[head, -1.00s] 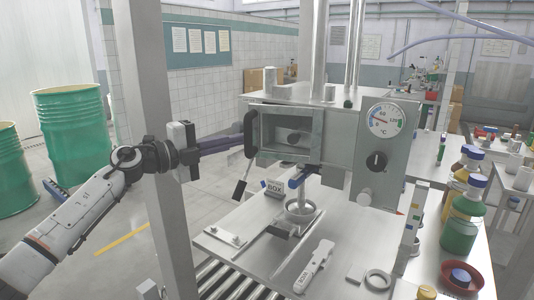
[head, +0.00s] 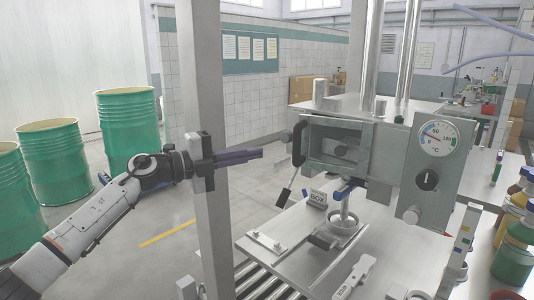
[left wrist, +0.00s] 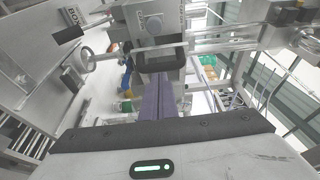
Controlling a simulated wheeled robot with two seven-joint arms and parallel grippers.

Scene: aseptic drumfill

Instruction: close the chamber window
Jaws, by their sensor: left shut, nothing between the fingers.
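The chamber (head: 345,145) stands right of centre in the head view. Its glass window (head: 335,145) lies across the front opening and looks flush with the frame; a small gap cannot be ruled out. A black handle (head: 298,143) stands upright at the window's left edge. My right gripper is not in view.
A steel post (head: 203,100) stands just behind my left wrist. A black-gripped lever (head: 285,195) hangs below the chamber's left corner. Green drums (head: 130,125) stand far left.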

